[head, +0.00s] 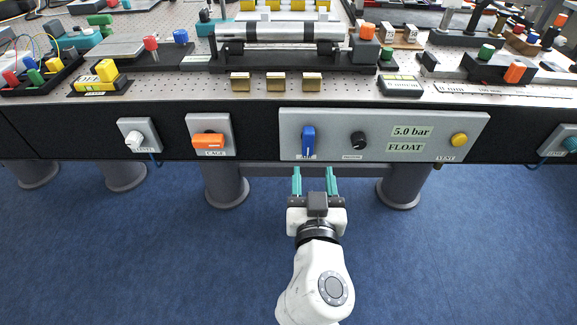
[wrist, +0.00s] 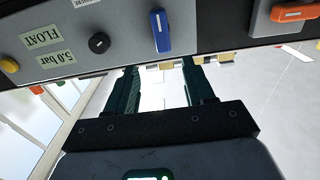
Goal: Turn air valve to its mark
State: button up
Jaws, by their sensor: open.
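A blue lever handle (head: 308,141), which looks like the air valve, stands upright on the left of a grey panel (head: 340,122) on the table's front. Its small label and any mark are too small to read. The handle also shows in the wrist view (wrist: 160,32), where the picture is upside down. My gripper (head: 313,173) is open and empty, with its teal fingers apart, just below the handle in the head view. In the wrist view the fingers (wrist: 160,70) show apart, with the handle beyond them. I see no contact with the handle.
The panel also holds a black knob (head: 358,141), a display reading 5.0 bar and FLOAT (head: 408,139), and a yellow button (head: 459,140). An orange handle (head: 208,141) and a white knob (head: 134,140) sit to the left. The blue floor (head: 150,250) in front is clear.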

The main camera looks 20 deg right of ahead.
aim_at(309, 140)
jog(key=p+x, duration=0.1)
jog(key=x, duration=0.9)
jog(key=shift+w+a, duration=0.1)
jog(key=shift+w, duration=0.25)
jog(key=shift+c, duration=0.3)
grip_shut()
